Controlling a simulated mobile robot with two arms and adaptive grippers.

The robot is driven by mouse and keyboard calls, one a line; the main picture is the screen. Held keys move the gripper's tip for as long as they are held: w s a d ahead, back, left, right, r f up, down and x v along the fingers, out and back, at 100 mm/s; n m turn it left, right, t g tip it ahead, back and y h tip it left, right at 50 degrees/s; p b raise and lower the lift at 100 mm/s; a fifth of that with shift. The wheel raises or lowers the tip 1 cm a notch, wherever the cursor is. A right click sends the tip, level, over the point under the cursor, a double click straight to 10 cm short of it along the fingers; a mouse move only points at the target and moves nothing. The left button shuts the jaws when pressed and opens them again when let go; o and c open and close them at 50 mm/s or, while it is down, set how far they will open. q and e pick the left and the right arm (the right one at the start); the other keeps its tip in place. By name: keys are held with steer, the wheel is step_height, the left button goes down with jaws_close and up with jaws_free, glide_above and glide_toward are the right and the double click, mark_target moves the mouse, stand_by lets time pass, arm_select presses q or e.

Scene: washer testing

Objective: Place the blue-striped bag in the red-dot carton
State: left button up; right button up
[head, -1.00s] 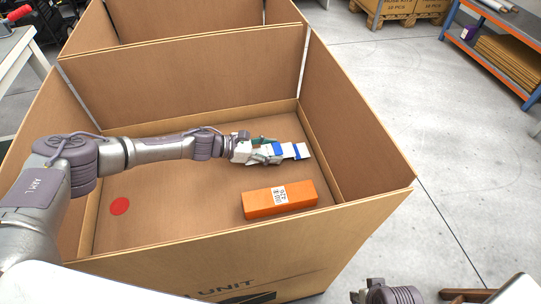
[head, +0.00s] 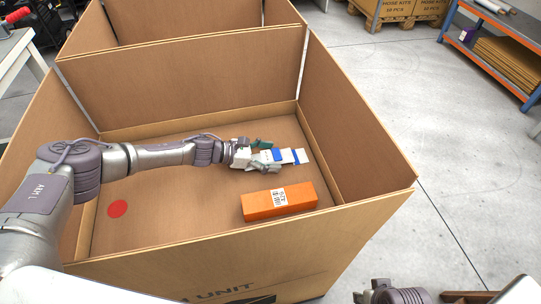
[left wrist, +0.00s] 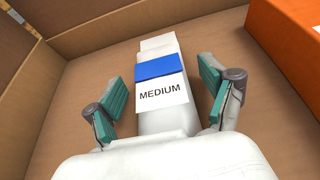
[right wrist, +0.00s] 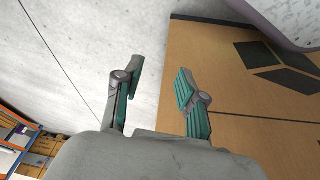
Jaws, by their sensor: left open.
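The blue-striped bag (head: 288,156) is white with blue bands and lies inside the red-dot carton (head: 130,262), near its middle. In the left wrist view the bag (left wrist: 158,68) shows a label reading MEDIUM. The red dot (head: 117,209) is on the carton floor at the left. My left gripper (head: 266,155) is inside the carton, open, with its fingers apart on either side of the bag and gaps visible. My right gripper (head: 392,294) is outside the carton at the front right. In the right wrist view it (right wrist: 160,85) is open and empty.
An orange box (head: 262,206) with a white label lies in the carton in front of the bag. The carton walls stand high around my left arm. Another open carton compartment (head: 190,25) adjoins behind. Clear floor lies to the right.

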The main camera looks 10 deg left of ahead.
arm_select(q)
steer(key=shift+r, duration=0.2)
steer(key=p+v, duration=0.1)
steer(key=v, duration=0.6)
steer(key=shift+s+a, duration=0.1)
steer(key=shift+a, duration=0.1)
arm_select(e)
step_height(320, 180, down, 5)
arm_select(q)
steer(key=shift+r, duration=0.1)
